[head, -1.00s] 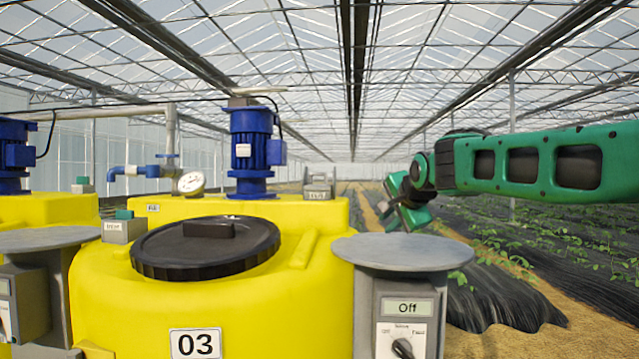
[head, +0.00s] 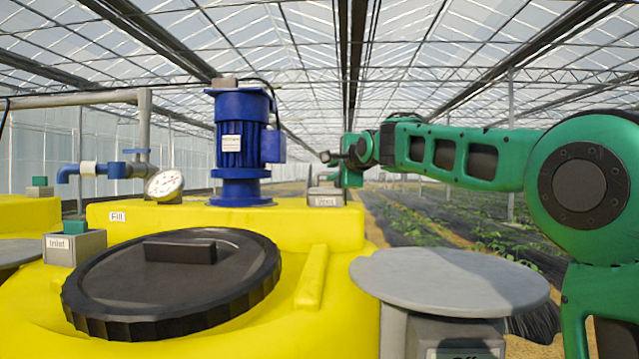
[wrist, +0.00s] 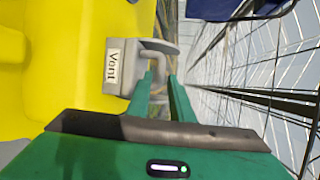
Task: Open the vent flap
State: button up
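The blue motor (head: 240,145) stands just left of the vent. A large black lid (head: 170,285), an inlet box (head: 75,246) and a pressure gauge (head: 164,185) are on or near the tank. A round grey plate (head: 450,280) stands front right. Crop rows lie beyond.

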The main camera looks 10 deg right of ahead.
jog(key=w, duration=0.3)
jog(key=w+f, duration=0.1)
jog(key=w, duration=0.5)
jog(key=shift+w+a+f, duration=0.4)
jog(key=shift+c, duration=0.7)
